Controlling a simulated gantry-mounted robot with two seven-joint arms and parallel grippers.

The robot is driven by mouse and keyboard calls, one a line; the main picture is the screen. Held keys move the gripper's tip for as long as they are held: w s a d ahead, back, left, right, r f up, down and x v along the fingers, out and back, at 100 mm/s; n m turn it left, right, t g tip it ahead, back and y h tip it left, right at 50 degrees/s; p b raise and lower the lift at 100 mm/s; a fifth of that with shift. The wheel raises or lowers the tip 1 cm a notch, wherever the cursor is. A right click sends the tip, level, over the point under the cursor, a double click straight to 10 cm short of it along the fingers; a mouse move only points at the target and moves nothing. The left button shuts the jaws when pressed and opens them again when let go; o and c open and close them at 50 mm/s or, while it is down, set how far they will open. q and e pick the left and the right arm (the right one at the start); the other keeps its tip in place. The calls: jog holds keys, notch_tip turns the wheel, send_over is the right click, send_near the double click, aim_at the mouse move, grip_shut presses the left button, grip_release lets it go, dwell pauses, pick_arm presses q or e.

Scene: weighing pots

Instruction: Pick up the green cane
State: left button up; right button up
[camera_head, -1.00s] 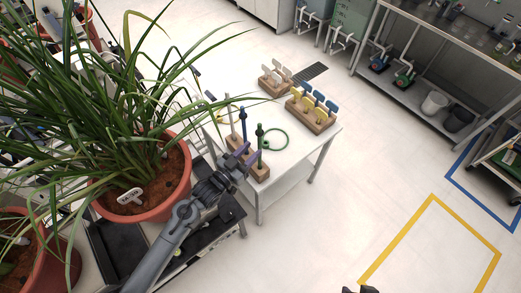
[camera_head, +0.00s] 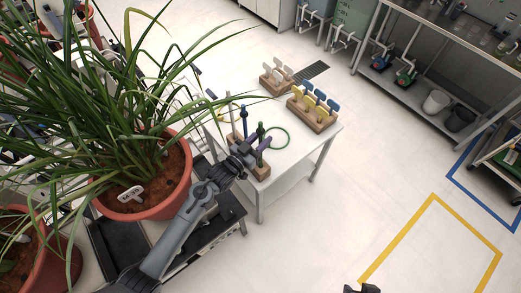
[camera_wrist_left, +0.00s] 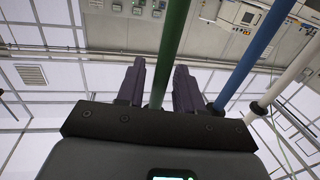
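The green cane (camera_head: 261,131) stands upright in a wooden rack (camera_head: 262,172) at the front of the white table. My left gripper (camera_head: 262,145) is at the cane, above the rack. In the left wrist view the green cane (camera_wrist_left: 173,50) runs between the two purple fingers (camera_wrist_left: 159,85), with a narrow gap on each side. The left gripper is open around it. A dark part at the bottom edge of the head view (camera_head: 362,288) looks like my right gripper, mostly cut off.
A blue cane (camera_head: 244,122) and a pale cane (camera_head: 230,108) stand beside the green one. A green ring (camera_head: 287,145) lies on the table. Wooden racks with yellow-blue tags (camera_head: 312,112) and pale tags (camera_head: 276,80) stand behind. A large potted plant (camera_head: 160,205) crowds the left.

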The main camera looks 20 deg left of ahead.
aim_at(260, 124)
pick_arm(q)
grip_shut()
notch_tip(260, 124, up, 10)
jog(key=shift+r+p, duration=0.1)
jog(key=shift+p, duration=0.35)
jog(key=shift+s, duration=0.1)
dwell(0.3)
